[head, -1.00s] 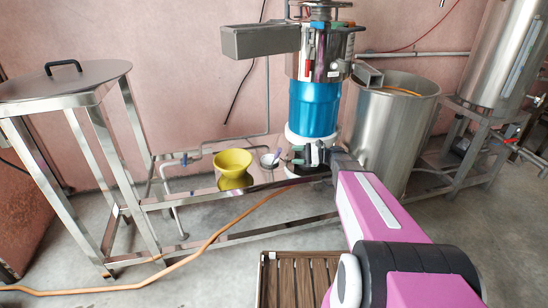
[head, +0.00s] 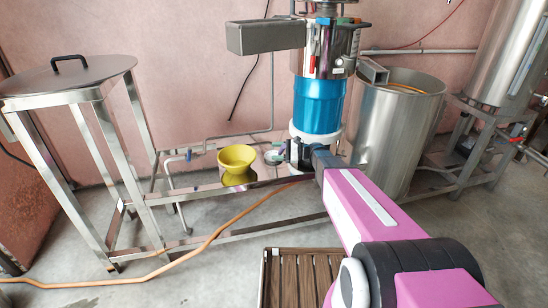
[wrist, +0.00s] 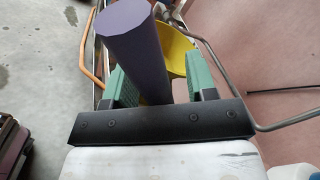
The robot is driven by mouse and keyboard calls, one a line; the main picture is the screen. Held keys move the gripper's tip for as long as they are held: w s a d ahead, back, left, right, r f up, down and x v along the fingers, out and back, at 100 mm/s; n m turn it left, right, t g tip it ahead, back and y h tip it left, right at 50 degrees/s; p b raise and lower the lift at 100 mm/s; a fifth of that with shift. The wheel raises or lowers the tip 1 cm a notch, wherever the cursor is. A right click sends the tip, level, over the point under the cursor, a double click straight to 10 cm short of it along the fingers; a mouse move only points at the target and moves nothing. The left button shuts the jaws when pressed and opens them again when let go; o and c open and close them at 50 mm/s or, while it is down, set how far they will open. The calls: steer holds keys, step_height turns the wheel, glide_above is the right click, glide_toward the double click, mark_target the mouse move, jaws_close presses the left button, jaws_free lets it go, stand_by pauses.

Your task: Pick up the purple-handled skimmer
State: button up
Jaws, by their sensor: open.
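The skimmer's purple handle (wrist: 130,45) stands out large in the wrist view, rising toward the camera between the two green fingers of my gripper (wrist: 160,82). The gripper is open around the handle, and I cannot tell whether either finger touches it. In the head view my gripper (head: 293,156) is low, in front of the blue machine and right beside a small pale round dish-like thing (head: 272,157) on the steel bench. The handle is not clearly visible there. The skimmer's far end is hidden in the wrist view.
A yellow bowl (head: 237,156) sits on the steel bench left of my gripper. The blue machine (head: 317,105) stands close behind it, and a steel vat (head: 395,130) is to the right. An orange hose (head: 200,247) crosses in front. A slatted wooden stand (head: 300,280) is near the front.

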steer(key=shift+c, duration=0.4)
jaws_close()
